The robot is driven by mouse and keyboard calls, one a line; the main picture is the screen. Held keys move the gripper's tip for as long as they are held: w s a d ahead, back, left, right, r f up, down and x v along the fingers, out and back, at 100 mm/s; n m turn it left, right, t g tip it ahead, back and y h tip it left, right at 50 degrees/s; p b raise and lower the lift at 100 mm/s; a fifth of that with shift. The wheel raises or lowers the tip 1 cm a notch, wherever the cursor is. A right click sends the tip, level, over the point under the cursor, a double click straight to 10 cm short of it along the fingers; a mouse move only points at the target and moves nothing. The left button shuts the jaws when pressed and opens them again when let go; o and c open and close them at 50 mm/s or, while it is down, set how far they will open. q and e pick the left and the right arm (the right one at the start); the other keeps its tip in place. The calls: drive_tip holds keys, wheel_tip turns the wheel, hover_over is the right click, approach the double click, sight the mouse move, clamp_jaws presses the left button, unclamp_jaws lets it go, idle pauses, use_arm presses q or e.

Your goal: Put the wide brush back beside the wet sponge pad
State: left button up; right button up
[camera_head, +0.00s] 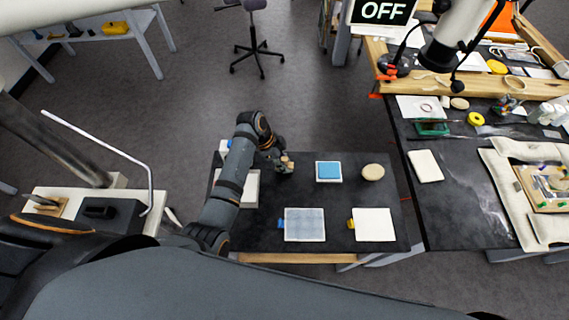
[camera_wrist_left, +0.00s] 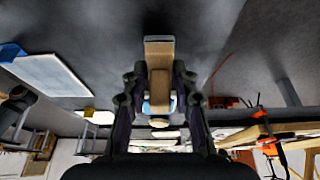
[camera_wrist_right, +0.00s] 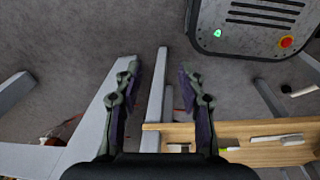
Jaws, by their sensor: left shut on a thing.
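The wet sponge pad (camera_head: 329,170) is a blue square in a white tray on the small black table. My left gripper (camera_head: 282,165) is to the left of it, over the table and apart from it. In the left wrist view the left gripper (camera_wrist_left: 158,90) is shut on the wide brush (camera_wrist_left: 159,48), a flat tan piece held between its fingers. Blue and white of the sponge pad show partly hidden behind the brush. My right gripper (camera_wrist_right: 157,73) is open and empty in the right wrist view, away from the table top.
A round beige disc (camera_head: 373,172) lies right of the sponge pad. A grey-blue sheet (camera_head: 304,225) and a white sheet (camera_head: 374,225) lie at the table's near side. A white tray (camera_head: 251,189) sits partly behind my left arm. A cluttered dark bench (camera_head: 454,200) stands to the right.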

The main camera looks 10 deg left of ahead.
use_arm(q)
drive_tip(key=shift+w+d+f, duration=0.45)
drive_tip(key=shift+f, duration=0.3)
drive_tip(key=shift+s+a+r, duration=0.1)
drive_tip(key=shift+s, duration=0.1)
drive_tip(key=shift+s+a+f, duration=0.2)
drive_tip(key=shift+a, duration=0.05)
drive_tip(key=o, duration=0.7)
drive_tip(key=shift+o, duration=1.1)
drive_tip(key=shift+d, duration=0.15)
drive_tip(key=shift+o, duration=0.5)
drive_tip(key=shift+f, duration=0.1)
drive_tip(key=shift+r, duration=0.45)
drive_tip(key=w+b+v, duration=0.1)
drive_tip(key=v, duration=1)
drive_tip(key=shift+s+a+r+b, duration=0.25)
drive_tip(key=shift+s+r+b, duration=0.05)
drive_tip(key=shift+s+r, duration=0.05)
use_arm(e)
drive_tip(key=w+f, duration=0.1)
drive_tip(key=w+d+f, duration=0.1)
drive_tip(key=f, duration=0.1)
use_arm(q)
drive_tip(key=shift+f, duration=0.1)
use_arm(e)
drive_tip(key=shift+a, duration=0.15)
